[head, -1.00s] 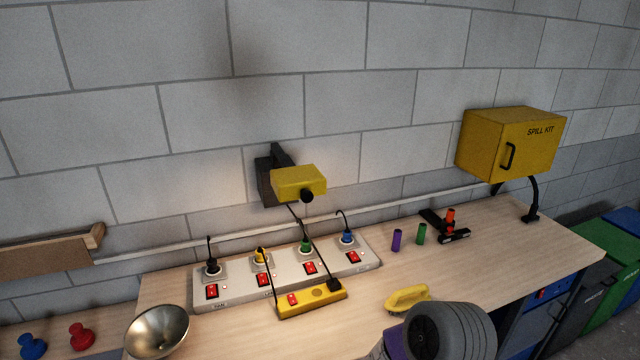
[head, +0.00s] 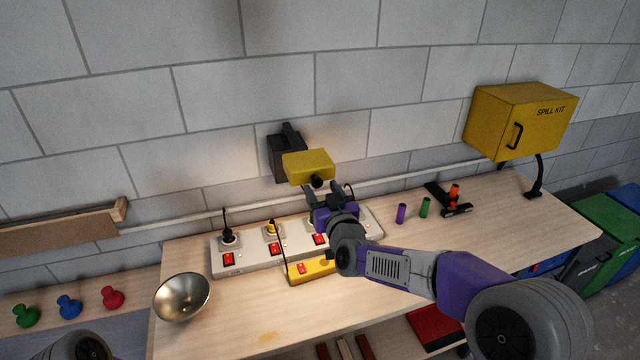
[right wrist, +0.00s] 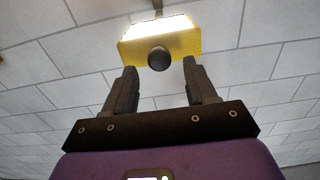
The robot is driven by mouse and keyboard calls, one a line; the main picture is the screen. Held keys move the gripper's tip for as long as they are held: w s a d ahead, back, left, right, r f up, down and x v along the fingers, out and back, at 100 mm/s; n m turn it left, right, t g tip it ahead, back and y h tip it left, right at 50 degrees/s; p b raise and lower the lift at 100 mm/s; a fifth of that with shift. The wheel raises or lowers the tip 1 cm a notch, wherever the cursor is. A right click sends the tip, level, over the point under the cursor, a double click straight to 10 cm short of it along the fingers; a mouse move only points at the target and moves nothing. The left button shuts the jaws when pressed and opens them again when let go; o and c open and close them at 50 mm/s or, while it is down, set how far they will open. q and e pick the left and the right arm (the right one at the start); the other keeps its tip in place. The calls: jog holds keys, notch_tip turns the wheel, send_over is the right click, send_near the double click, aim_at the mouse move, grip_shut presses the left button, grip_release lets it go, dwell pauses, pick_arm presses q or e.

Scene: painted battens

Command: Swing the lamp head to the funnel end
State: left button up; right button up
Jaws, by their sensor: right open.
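The lamp head (head: 309,166) is a yellow box on a dark bracket (head: 287,150) fixed to the block wall, with a black round knob (head: 317,181) facing me. The silvery funnel (head: 182,297) lies at the left end of the bench. My right gripper (head: 316,196) is open just below the lamp head. In the right wrist view the lamp head (right wrist: 180,42) has a bright lit side, and its knob (right wrist: 158,59) appears between the open fingers (right wrist: 158,75), a little beyond the tips. I cannot tell whether anything touches. My left gripper is not in view.
A socket strip (head: 262,258) with plugs and red switches lies under my right arm, beside a yellow switch box (head: 312,270). Bench front is mostly clear.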

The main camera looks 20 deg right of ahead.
jog(key=shift+w, duration=1.1)
grip_shut()
